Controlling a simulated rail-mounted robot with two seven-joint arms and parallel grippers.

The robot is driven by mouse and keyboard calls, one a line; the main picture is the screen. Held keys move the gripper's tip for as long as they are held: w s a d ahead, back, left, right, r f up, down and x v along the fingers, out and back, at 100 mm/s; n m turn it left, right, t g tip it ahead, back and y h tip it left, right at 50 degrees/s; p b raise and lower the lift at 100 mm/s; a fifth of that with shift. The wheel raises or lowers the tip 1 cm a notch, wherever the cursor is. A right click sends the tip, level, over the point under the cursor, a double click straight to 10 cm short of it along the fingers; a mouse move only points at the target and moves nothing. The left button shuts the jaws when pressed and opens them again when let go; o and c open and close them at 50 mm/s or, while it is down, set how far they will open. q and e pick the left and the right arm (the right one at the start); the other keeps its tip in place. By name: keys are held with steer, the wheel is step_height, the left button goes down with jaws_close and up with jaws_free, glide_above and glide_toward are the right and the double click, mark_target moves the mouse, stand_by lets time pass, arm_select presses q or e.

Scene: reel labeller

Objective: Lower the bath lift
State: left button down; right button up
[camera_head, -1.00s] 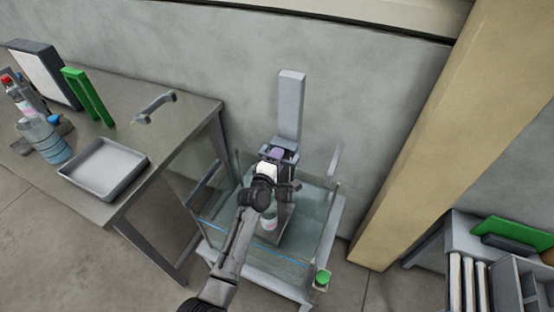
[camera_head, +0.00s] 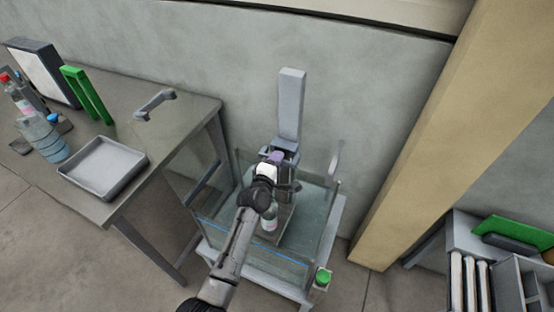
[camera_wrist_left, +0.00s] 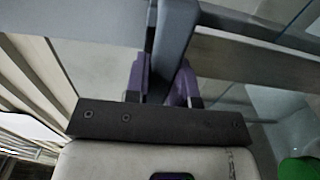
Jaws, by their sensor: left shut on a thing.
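The bath lift is a grey upright column (camera_head: 291,105) at the back of a clear-walled bath (camera_head: 327,235), with a grey carriage near the column's lower end. My left gripper (camera_head: 275,158) reaches over the bath to the carriage. In the left wrist view its purple fingers (camera_wrist_left: 163,85) are shut on a grey bar (camera_wrist_left: 174,40), which appears to be the lift's handle. A pale bottle (camera_head: 269,222) shows low inside the bath, partly hidden by my left arm. What it stands on is hard to see. My right gripper is not in view.
A bench on the left holds a grey tray (camera_head: 103,168), bottles (camera_head: 45,137), a green stand (camera_head: 87,95) and a grey handle (camera_head: 155,103). A green round knob (camera_head: 323,276) sits at the bath's front right corner. A beige pillar (camera_head: 455,130) rises at right.

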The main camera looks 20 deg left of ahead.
arm_select(q)
step_height(320, 180, down, 3)
steer(key=shift+r+b, duration=0.1)
steer(key=shift+b, duration=0.45)
steer(key=c, duration=1)
jaws_free()
steer(key=shift+o, duration=0.2)
steer(key=shift+s, duration=0.1)
steer(key=s+p, duration=0.3)
steer(key=s, duration=1)
steer(key=shift+s+a, duration=0.35)
